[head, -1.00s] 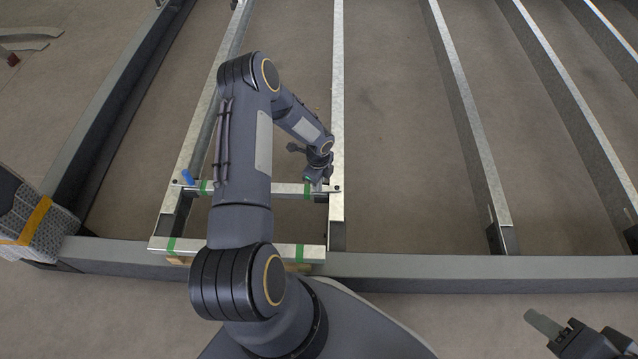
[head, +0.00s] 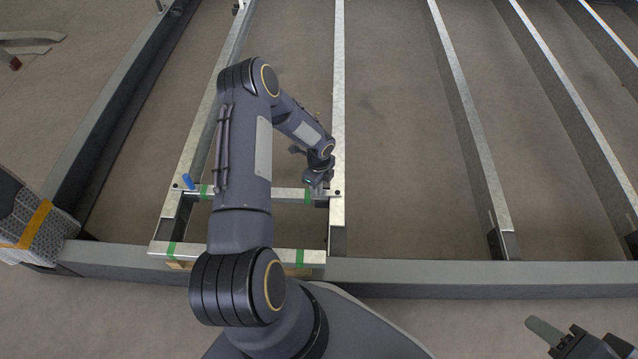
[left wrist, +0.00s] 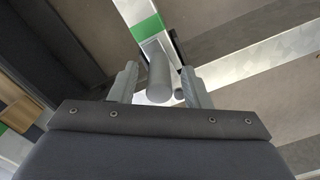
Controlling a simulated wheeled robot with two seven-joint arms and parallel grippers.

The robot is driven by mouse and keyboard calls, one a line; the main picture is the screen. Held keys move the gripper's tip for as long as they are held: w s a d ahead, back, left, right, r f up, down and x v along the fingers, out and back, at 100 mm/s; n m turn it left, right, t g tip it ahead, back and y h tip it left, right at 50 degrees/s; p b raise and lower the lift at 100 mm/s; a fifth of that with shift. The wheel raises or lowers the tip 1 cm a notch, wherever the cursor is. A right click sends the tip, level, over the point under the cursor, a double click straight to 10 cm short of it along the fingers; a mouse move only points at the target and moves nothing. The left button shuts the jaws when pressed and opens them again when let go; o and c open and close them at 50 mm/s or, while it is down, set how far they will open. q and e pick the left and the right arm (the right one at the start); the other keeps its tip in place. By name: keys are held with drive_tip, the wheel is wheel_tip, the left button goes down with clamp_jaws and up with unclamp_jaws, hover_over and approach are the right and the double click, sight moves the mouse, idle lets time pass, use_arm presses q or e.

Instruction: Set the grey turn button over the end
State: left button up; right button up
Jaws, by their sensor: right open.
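The grey turn button (left wrist: 158,78) shows in the left wrist view as a grey cylinder at the end of a metal crossbar. My left gripper (left wrist: 160,84) is open, with one finger on each side of it and a small gap on both sides. In the head view my left gripper (head: 317,186) is at the right end of the upper crossbar (head: 285,195) and hides the grey button there. A blue turn button (head: 188,181) sits at the crossbar's left end, tilted. My right gripper (head: 572,342) is open and empty at the lower right.
Green tape (head: 299,258) marks the crossbars. Long metal rails (head: 338,90) run away from me on both sides of them. A grey beam (head: 450,272) crosses in front. A wrapped bundle with orange tape (head: 38,222) lies at the left. Bare floor shows between the rails.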

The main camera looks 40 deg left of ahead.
use_arm(q)
drive_tip(key=shift+r, duration=0.1)
wheel_tip(320, 180, up, 6)
drive_tip(key=p, duration=0.2)
drive_tip(key=shift+r+p, duration=0.15)
drive_tip(key=shift+p, duration=0.2)
drive_tip(key=shift+r, duration=0.65)
drive_tip(key=s+d+r+n+t, duration=0.1)
drive_tip(key=s+d+r+n, duration=0.3)
drive_tip(key=r, duration=0.9)
drive_tip(key=s+a+r+n+t, duration=0.15)
drive_tip(key=r+n, duration=0.35)
drive_tip(key=r, duration=0.8)
drive_tip(key=s+d+r+n+t+h, duration=0.2)
drive_tip(key=s+d+r+n, duration=0.35)
drive_tip(key=s, duration=0.45)
drive_tip(key=s+d+r+n+t+h, duration=0.1)
drive_tip(key=s+d+r+n+h, duration=0.1)
drive_tip(key=s+d+r+n, duration=0.45)
wheel_tip(320, 180, up, 29)
drive_tip(key=s+m+p, duration=0.1)
drive_tip(key=s+p, duration=0.1)
drive_tip(key=p, duration=3)
drive_tip(key=shift+s+r, duration=0.15)
drive_tip(key=shift+s, duration=0.15)
